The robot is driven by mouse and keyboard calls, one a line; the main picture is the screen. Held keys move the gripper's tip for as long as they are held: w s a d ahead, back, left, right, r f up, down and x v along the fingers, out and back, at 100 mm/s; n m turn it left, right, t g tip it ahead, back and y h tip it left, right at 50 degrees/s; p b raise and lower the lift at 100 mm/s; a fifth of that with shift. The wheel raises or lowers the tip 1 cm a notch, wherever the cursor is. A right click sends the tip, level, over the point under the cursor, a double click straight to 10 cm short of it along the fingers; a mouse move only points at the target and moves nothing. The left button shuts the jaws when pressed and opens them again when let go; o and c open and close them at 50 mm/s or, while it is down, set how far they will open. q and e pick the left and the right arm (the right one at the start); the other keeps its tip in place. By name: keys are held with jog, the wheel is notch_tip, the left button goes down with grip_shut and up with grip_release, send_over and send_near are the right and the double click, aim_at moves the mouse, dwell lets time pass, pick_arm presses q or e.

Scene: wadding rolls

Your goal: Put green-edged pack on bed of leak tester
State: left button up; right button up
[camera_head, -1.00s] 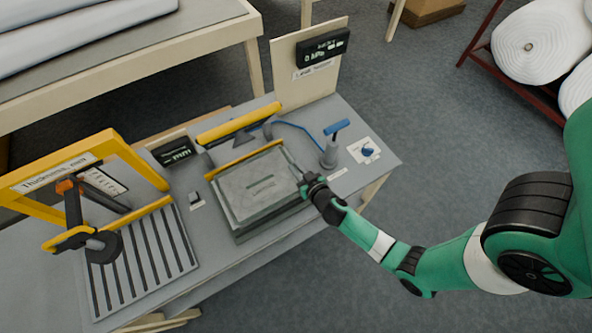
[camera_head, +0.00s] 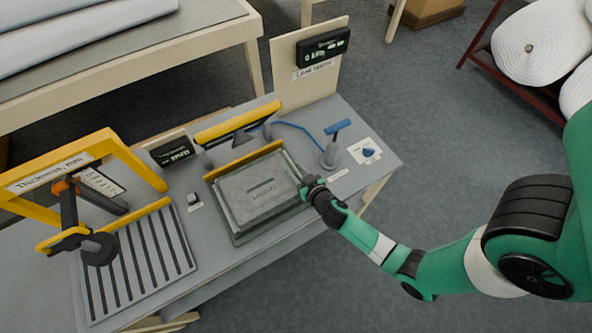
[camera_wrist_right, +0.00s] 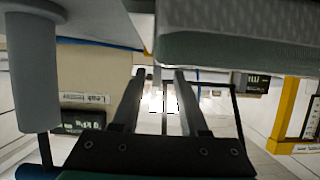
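My left gripper is not in view.
A blue-handled hand pump (camera_head: 331,150) and a blue knob (camera_head: 368,152) stand right of the bed. A display board (camera_head: 310,75) is behind. A yellow thickness gauge (camera_head: 145,165) with a slatted plate stands at left. White rolls (camera_head: 535,45) are at far right.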

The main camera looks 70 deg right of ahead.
jog(key=shift+r+p, duration=0.25)
jog(key=shift+p, duration=0.05)
jog(key=shift+r+p, duration=0.5)
jog(key=shift+p, duration=0.05)
jog(key=b+v, duration=0.1)
jog(key=v, duration=1.1)
jog(key=shift+f, duration=0.1)
